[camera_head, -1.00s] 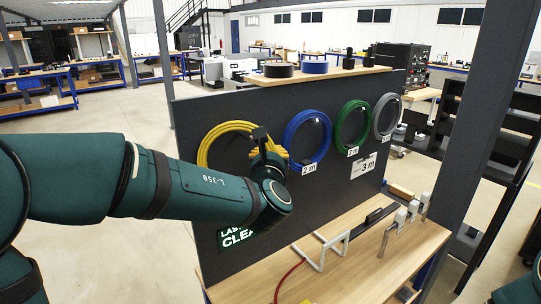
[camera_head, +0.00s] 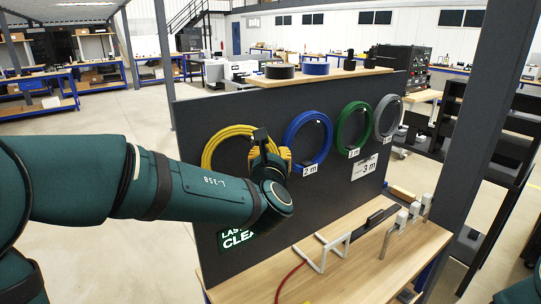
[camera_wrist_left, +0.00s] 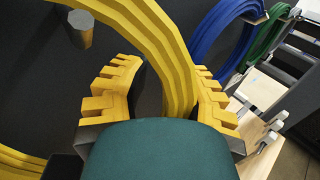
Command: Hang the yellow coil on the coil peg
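The yellow coil (camera_head: 214,139) stands upright against the dark panel, left of the blue coil; my left arm hides its lower part in the head view. In the left wrist view, its band (camera_wrist_left: 172,62) passes between the two yellow fingers of my left gripper (camera_wrist_left: 168,95). The fingers are apart, with a gap between the left finger and the band; the right finger is close to or against it. The grey coil peg (camera_wrist_left: 80,30) pokes out inside the ring. I cannot tell whether the coil rests on it. My left gripper also shows in the head view (camera_head: 266,150). My right gripper is out of view.
A blue coil (camera_head: 291,134), a green coil (camera_head: 342,128) and a grey coil (camera_head: 379,116) hang to the right on the panel (camera_head: 240,100). The wooden bench (camera_head: 350,275) below carries a white frame (camera_head: 322,252) and a red cable. A dark post (camera_head: 485,130) stands at right.

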